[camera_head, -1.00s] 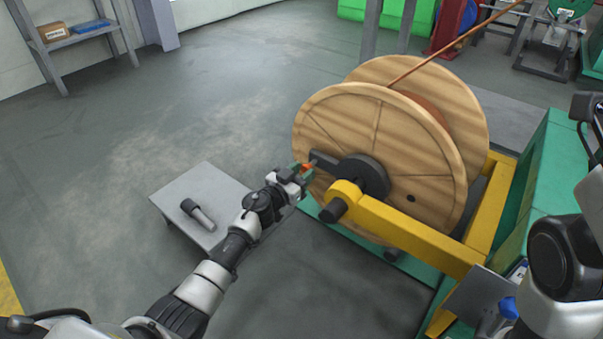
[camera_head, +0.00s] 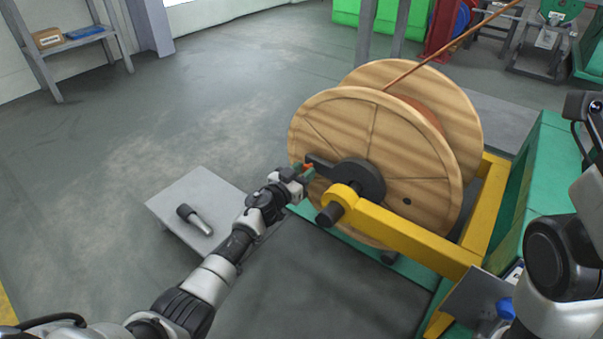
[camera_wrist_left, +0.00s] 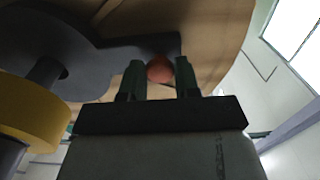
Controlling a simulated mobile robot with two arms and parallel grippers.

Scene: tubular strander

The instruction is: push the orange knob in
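The orange knob (camera_wrist_left: 160,68) sits at the end of a dark arm (camera_wrist_left: 140,47) that reaches out from the hub (camera_head: 358,182) of the wooden reel (camera_head: 420,160). In the head view the knob (camera_head: 308,167) is small and partly hidden by my left gripper (camera_head: 304,171). In the left wrist view my left gripper (camera_wrist_left: 159,78) has its two fingers apart, one on each side of the knob. I cannot tell whether the fingers touch it. My right arm shows at the right edge; its gripper is out of view.
A yellow frame arm (camera_head: 400,227) with a dark shaft end (camera_head: 330,214) lies just right of my left gripper. A low grey table (camera_head: 192,184) with a dark-handled tool (camera_head: 195,218) stands to the left. Open floor lies beyond.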

